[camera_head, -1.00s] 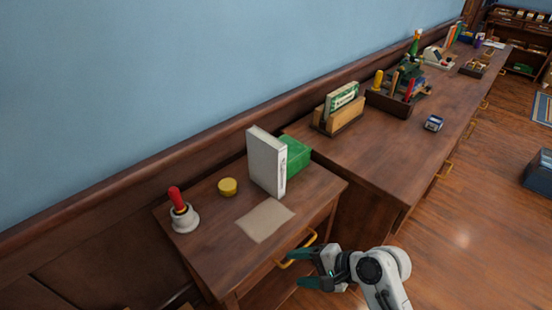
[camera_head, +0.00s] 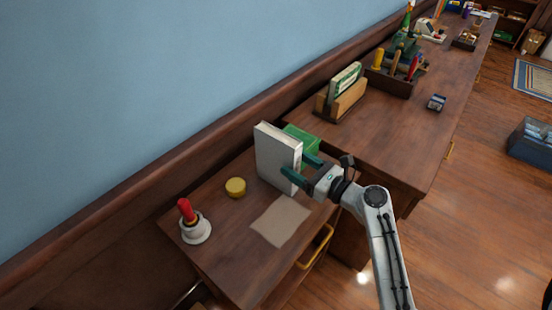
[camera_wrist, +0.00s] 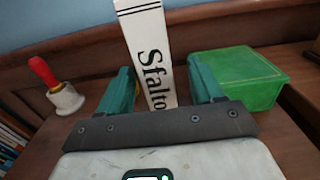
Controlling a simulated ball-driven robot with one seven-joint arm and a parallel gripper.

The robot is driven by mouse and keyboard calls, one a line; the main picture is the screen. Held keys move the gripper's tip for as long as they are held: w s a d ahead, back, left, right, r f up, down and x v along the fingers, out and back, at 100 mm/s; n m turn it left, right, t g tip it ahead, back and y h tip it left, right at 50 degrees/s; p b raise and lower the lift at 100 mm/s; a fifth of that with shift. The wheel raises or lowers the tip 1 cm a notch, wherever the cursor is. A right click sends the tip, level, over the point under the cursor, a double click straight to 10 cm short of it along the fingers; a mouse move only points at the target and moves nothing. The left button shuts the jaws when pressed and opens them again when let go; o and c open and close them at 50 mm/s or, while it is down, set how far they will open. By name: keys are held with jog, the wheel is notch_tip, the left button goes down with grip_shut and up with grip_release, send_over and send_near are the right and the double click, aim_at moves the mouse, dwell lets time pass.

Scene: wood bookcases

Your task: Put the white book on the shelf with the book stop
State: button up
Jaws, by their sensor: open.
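The white book (camera_head: 275,155) stands upright on the low wooden cabinet, with its spine towards my gripper. In the wrist view the white book (camera_wrist: 146,45) shows its lettered spine between my two green fingers. My gripper (camera_head: 297,164) is open at the spine, with one finger on each side of the book. In the wrist view my gripper (camera_wrist: 159,68) shows a gap between each finger and the spine, at least on the right. I cannot make out a shelf with a book stop in these views.
A green box (camera_head: 302,138) stands close on the book's right. A yellow round thing (camera_head: 236,187), a red-handled bell (camera_head: 194,222) and a tan sheet (camera_head: 281,221) are on the cabinet top. A wooden holder (camera_head: 347,98) with a book stands on the longer counter.

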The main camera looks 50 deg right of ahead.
aim_at(282, 158)
jog(key=shift+w+a+f+p, duration=0.1)
jog(key=shift+w+a+p, duration=0.05)
jog(key=shift+w, duration=1.25)
jog(key=shift+w+a+f+p, duration=0.1)
jog(key=shift+w+p, duration=0.05)
jog(key=shift+w, duration=1.2)
grip_shut()
jog(key=shift+r, duration=0.1)
